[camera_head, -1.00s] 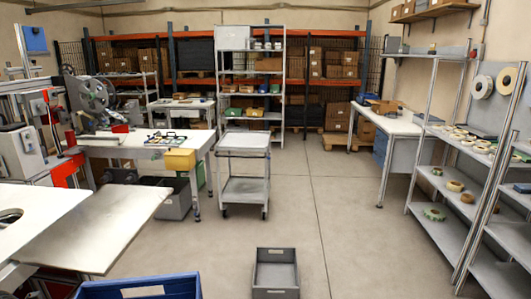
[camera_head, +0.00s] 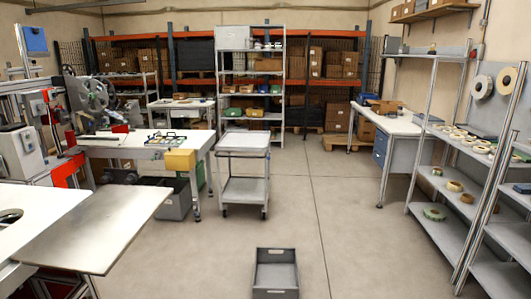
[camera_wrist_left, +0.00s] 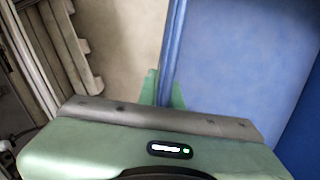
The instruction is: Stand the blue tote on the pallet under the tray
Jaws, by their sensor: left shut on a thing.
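The blue tote (camera_wrist_left: 240,60) fills the right of the left wrist view; only its rim, one wall and part of its inside show. My left gripper (camera_wrist_left: 165,88) is shut on the tote's rim, with a green finger on either side of it. A slatted pale thing that looks like the pallet (camera_wrist_left: 78,45) lies to the left of the tote in that view, apart from it, with bare floor between. The metal tray (camera_head: 105,215) juts out at the lower left of the head view. The tote, the pallet and both grippers are out of the head view.
A grey crate (camera_head: 276,272) stands on the floor at the bottom centre. A two-level trolley (camera_head: 243,190) stands beyond it. A workbench (camera_head: 145,150) is behind the tray, and shelves (camera_head: 445,225) line the right.

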